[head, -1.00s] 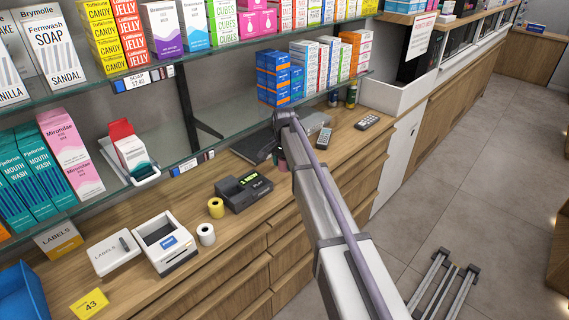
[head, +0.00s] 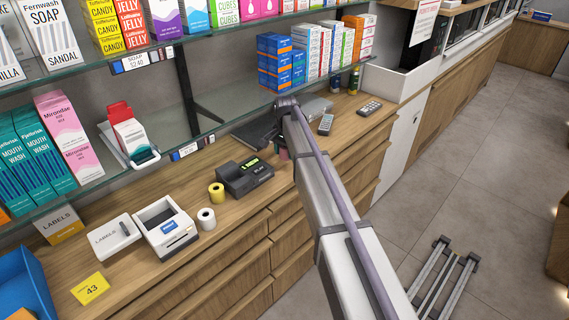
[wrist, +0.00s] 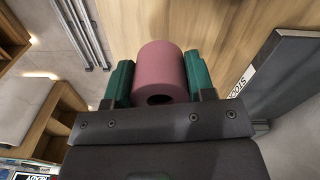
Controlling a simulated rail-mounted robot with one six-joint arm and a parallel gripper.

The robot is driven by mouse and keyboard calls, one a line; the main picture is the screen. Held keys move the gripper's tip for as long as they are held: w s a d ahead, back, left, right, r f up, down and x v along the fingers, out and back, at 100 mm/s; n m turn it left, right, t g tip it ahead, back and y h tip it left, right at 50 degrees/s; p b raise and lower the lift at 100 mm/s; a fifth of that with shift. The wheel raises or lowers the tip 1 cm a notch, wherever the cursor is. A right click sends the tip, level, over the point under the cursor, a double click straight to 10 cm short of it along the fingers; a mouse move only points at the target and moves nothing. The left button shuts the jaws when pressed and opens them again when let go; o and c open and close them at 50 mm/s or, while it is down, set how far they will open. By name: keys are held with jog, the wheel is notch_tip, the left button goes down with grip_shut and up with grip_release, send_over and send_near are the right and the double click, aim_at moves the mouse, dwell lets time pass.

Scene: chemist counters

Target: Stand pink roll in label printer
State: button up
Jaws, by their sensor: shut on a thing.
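The pink roll (wrist: 161,70) is held between the two green fingers of my gripper (wrist: 160,82) in the wrist view; the dark hole in its end faces the camera. In the head view a little of the pink roll (head: 283,154) shows beside my arm, right of the card terminal; my arm hides most of the gripper. The label printer (head: 178,243) is a white box with an open, empty-looking bay, on the counter at the left. Its lid, marked LABELS (head: 112,238), lies beside it. The gripper is well to the right of the printer.
A white roll (head: 206,218) and a yellow roll (head: 217,193) stand between the printer and the dark card terminal (head: 245,179). A yellow 43 card (head: 90,289) and a blue tray (head: 24,287) are at the left. A glass shelf (head: 190,142) overhangs the counter's back.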

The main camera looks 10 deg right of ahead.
aim_at(286, 167)
notch_tip(286, 167, down, 5)
jog(key=b, duration=0.4)
jog(key=shift+r, duration=0.15)
jog(key=shift+r+p, duration=0.3)
jog(key=shift+f+b, duration=0.3)
jog(key=o, duration=0.9)
jog(key=shift+r, duration=0.1)
notch_tip(286, 167, up, 11)
jog(key=p, duration=1.1)
jog(key=shift+a, duration=0.1)
jog(key=s+n, duration=0.3)
jog(key=s, duration=0.9)
jog(key=s+n, duration=0.3)
jog(key=s, duration=0.8)
jog(key=s+n, duration=0.2)
jog(key=s, duration=1)
jog(key=shift+s+d+n, duration=0.2)
jog(key=shift+s+n, duration=0.1)
jog(key=shift+n, duration=0.1)
jog(key=shift+o, duration=0.6)
jog(key=shift+w, duration=0.2)
